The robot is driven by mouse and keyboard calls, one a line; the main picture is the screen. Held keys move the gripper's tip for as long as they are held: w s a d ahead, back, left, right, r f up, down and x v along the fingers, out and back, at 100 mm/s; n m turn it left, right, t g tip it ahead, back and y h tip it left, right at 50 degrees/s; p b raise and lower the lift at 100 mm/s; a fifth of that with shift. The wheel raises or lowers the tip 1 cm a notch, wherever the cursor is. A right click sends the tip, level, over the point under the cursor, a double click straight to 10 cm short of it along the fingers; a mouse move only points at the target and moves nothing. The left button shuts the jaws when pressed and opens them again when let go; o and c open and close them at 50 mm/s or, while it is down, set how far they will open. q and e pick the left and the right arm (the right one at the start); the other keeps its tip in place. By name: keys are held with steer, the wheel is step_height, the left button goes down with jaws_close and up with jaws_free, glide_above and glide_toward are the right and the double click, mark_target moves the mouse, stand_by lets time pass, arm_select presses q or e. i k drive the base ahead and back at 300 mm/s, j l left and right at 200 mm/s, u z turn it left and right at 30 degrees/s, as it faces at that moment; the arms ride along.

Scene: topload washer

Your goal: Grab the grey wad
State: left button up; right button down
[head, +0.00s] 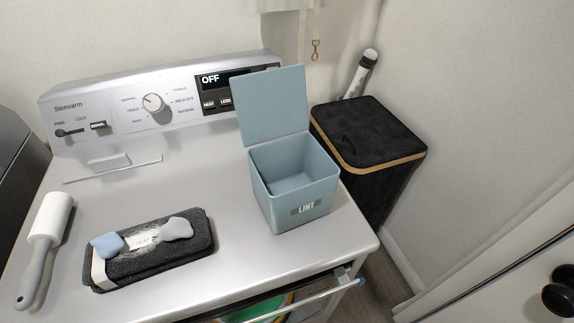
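A light blue wad (107,245) lies on the left part of the same bundle, apart from the grey one. A white, partly worn label shows between them. Neither of my grippers is in view, and nothing touches the grey wad except the bundle under it.
A blue LINT bin (307,209) with its lid (272,104) raised stands right of the bundle on the washer top (225,230). A lint roller (45,240) lies at the left. The control panel (155,103) rises behind. A black hamper (368,135) stands beyond the right edge.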

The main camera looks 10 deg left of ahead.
mark_target(176, 228)
steer(key=u, duration=1.35)
steer(key=k+l+z, duration=0.1)
steer(key=k, duration=0.2)
steer(key=k+l+z, duration=0.15)
steer(key=k+l, duration=0.05)
steer(key=k, duration=0.1)
